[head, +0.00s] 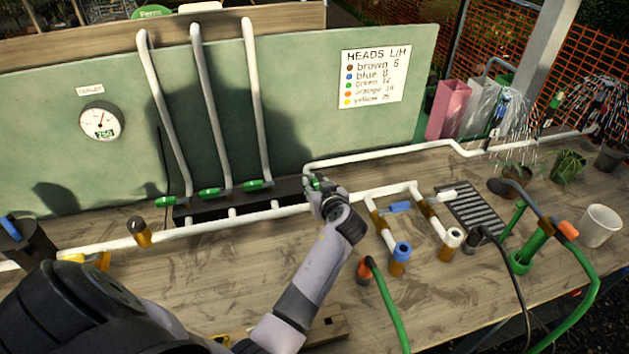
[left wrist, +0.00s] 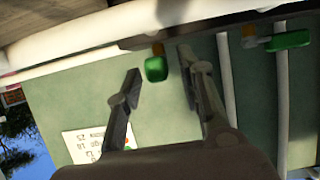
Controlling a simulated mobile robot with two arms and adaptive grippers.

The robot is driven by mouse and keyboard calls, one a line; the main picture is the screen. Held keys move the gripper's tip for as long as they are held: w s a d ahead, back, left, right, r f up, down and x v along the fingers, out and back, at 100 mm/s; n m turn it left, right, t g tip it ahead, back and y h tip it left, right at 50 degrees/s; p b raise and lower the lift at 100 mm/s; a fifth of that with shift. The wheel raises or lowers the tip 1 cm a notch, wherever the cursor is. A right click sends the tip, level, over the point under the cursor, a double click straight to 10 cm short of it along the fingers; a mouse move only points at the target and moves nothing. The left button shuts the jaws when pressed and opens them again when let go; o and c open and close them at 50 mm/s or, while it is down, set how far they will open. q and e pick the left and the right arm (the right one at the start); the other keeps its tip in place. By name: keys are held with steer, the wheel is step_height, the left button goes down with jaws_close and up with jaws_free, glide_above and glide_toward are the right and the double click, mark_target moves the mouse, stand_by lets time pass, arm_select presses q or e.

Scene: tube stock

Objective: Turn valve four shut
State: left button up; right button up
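Several valves with green handles line the pipework along the foot of the green board. Three handles, the left one (head: 165,201), the middle one (head: 209,192) and the right one (head: 253,185), lie crosswise by the upright pipes. The rightmost green handle (head: 315,183), fourth from the left, is partly hidden by my left gripper (head: 318,192). In the left wrist view my left gripper (left wrist: 160,68) is open, with this green handle (left wrist: 156,68) between its fingertips and a gap visible on both sides. A neighbouring handle (left wrist: 288,40) shows at right. My right gripper is not in view.
White pipe (head: 400,160) runs along the bench behind and right of my gripper. A blue-capped stub (head: 401,252), a white-capped stub (head: 453,238) and a green hose (head: 385,300) stand to its right. A gauge (head: 101,121) and a heads sign (head: 375,76) are on the board.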

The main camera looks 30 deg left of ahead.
arm_select(q)
steer(key=shift+s+d+r, duration=0.1)
steer(key=shift+d, duration=0.05)
steer(key=shift+c, duration=0.2)
jaws_close()
stand_by(0.6)
